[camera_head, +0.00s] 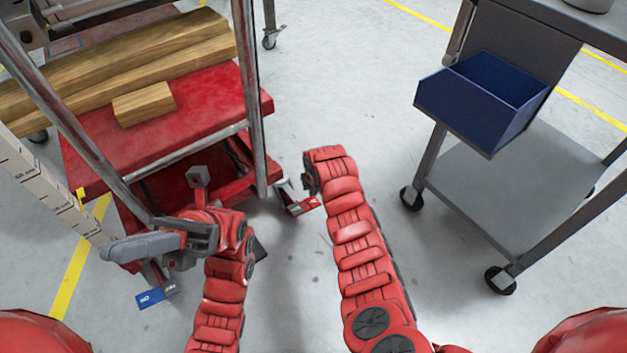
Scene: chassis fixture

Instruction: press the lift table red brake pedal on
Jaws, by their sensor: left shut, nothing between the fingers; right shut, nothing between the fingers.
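The red lift table (195,105) stands at the left, with its upright metal posts in front. A small red pedal (312,202) shows beside its lower right corner, just left of my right arm. At its lower left, a blue pedal (150,298) bears white lettering that seems to read ON, with a small red part beside it. My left gripper (125,248) is shut and empty, pointing left above the blue pedal and apart from it. My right arm reaches up the middle and its end bends away near the red pedal; its gripper is hidden.
Wooden beams (120,62) and a short wooden block (144,104) lie on the lift table. A grey wheeled cart (510,190) with a blue bin (470,112) stands at the right.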

